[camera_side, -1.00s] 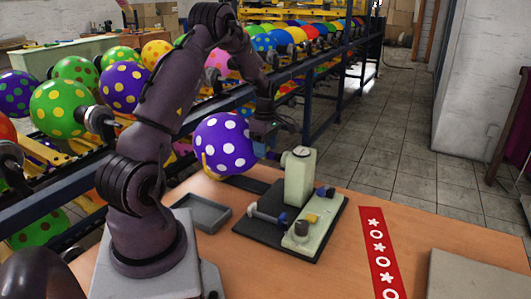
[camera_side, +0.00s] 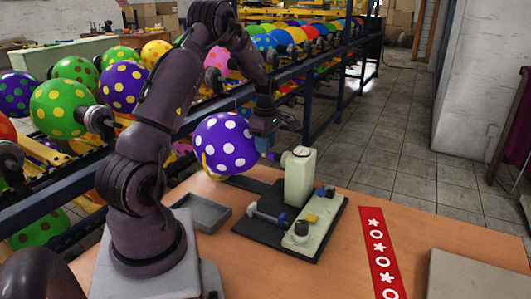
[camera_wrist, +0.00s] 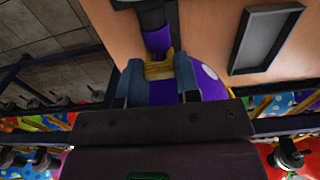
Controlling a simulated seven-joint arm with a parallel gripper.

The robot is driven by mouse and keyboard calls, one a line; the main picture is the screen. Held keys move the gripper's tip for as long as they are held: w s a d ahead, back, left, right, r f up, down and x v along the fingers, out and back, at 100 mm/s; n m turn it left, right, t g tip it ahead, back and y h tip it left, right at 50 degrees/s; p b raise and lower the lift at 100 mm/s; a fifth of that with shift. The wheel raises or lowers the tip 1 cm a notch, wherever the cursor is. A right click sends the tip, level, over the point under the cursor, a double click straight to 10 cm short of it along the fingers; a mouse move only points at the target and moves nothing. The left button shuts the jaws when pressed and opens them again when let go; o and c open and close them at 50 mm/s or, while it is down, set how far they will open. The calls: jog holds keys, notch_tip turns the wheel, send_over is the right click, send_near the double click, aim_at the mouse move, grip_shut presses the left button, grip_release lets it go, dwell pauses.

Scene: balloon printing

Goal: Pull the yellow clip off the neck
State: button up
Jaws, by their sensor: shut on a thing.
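The purple balloon with white dots (camera_side: 225,143) is held at the fixture, and part of it shows in the wrist view (camera_wrist: 212,85). Its purple neck (camera_wrist: 157,40) runs up into a dark nozzle in the wrist view. The yellow clip (camera_wrist: 158,70) sits between my fingers in line with the neck. My gripper (camera_wrist: 160,76) is shut on the clip, with one blue-grey finger on either side. In the side view my gripper (camera_side: 264,127) points down just right of the balloon, above the neck (camera_side: 268,155). I cannot tell whether the clip still touches the neck.
A pale green post with a gauge (camera_side: 299,178) stands right of the neck on a black base (camera_side: 265,235). An open grey tray (camera_side: 222,222) lies at front left of it. A rack of balloons (camera_side: 345,45) runs behind the table.

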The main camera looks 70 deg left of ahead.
jog(key=shift+r, duration=4.5)
